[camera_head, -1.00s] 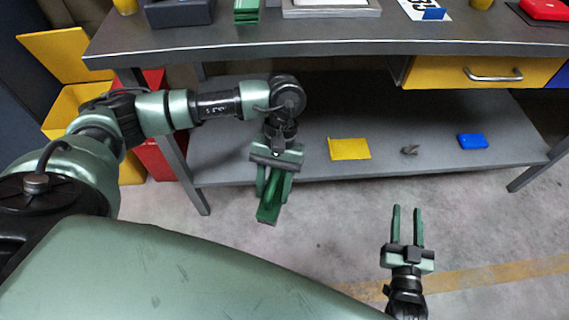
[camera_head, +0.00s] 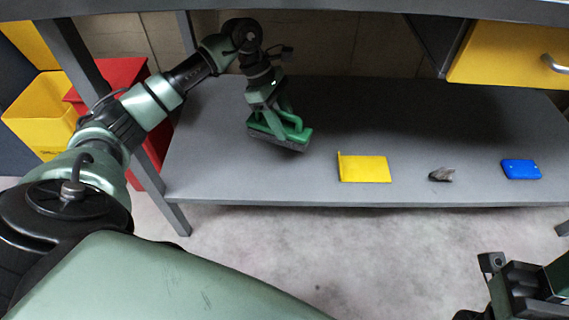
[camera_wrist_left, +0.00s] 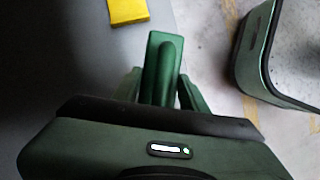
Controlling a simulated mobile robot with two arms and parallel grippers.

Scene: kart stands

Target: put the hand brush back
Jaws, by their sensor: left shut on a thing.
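My left gripper (camera_head: 272,112) is shut on the green hand brush (camera_head: 290,137), over the left part of the grey lower shelf (camera_head: 230,175). In the head view the brush lies slightly tilted below the fingers. I cannot tell whether it touches the shelf. In the left wrist view the brush (camera_wrist_left: 163,60) sticks out between the two green fingers. My right gripper (camera_head: 520,285) shows only in part at the bottom right corner, and its fingertips cannot be made out.
On the shelf, right of the brush, lie a yellow dustpan-like piece (camera_head: 365,169), a small grey lump (camera_head: 441,174) and a blue block (camera_head: 520,169). A yellow drawer (camera_head: 505,55) hangs above right. Yellow (camera_head: 45,110) and red (camera_head: 110,85) bins stand left.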

